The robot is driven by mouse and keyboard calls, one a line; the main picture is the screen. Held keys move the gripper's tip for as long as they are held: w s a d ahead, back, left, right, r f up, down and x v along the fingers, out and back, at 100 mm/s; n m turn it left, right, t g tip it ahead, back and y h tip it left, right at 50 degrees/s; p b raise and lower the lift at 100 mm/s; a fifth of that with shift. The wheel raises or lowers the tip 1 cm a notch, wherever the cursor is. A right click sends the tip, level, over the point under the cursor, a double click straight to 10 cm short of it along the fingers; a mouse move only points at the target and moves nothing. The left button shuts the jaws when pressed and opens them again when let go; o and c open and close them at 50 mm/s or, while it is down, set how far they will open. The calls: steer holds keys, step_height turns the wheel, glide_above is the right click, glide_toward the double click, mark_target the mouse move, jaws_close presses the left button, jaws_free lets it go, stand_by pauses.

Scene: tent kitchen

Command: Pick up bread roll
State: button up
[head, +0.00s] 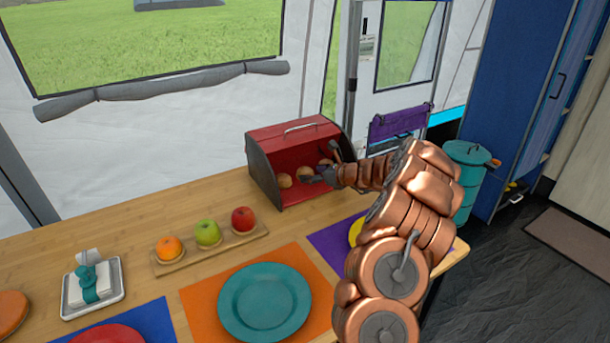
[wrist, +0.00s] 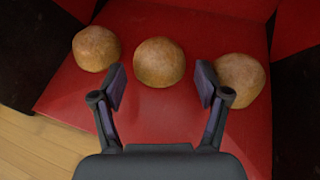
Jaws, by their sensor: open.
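Three round brown bread rolls lie in a row inside a red bread box (head: 262,143) on the wooden table. In the wrist view, the left roll (wrist: 96,48), the middle roll (wrist: 158,62) and the right roll (wrist: 240,80) rest on the red floor (wrist: 165,105). My gripper (wrist: 160,88) is open and empty at the box's open front. Its fingertips are on either side of the middle roll's near edge, and the right fingertip is close to the right roll. In the head view, my gripper (head: 318,175) partly hides the rolls; the left roll (head: 284,181) shows clearly.
The box's side walls and raised red lid (head: 290,130) surround the rolls. A wooden tray (head: 215,250) with an orange, a green apple and a red apple stands in front. A teal plate (head: 264,302) lies on an orange mat. A teal bin (head: 466,170) stands right of the table.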

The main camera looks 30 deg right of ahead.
steer(key=shift+x, duration=1.35)
steer(key=c, duration=0.6)
steer(key=shift+o, duration=0.2)
steer(key=shift+r, duration=0.1)
